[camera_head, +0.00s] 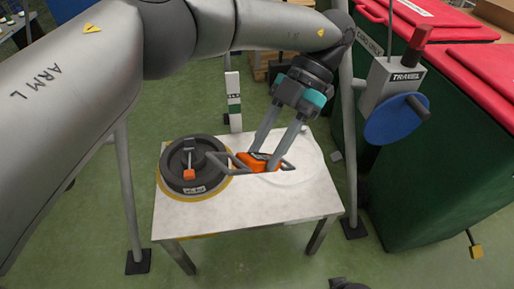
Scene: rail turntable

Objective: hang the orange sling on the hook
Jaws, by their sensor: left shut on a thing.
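My left gripper (272,148) reaches down over the white table and is shut on an orange piece (258,162), which looks like the orange sling. Its fingers cover part of it. Thin grey bars stick out on both sides of the orange piece; I cannot tell whether they belong to it. To its left, a round black turntable-like drum (180,178) with a yellow rim sits on the table. A grey upright with a small orange block (188,174) stands at the drum. I cannot clearly make out the hook. My right gripper does not show.
The white table (215,216) has a bare front part. Grey frame legs stand left (128,190) and right (350,150) of it. A box marked TRAVEL (392,82) with a blue wheel (397,118) is at upper right. Green bins with red lids (440,22) fill the right side.

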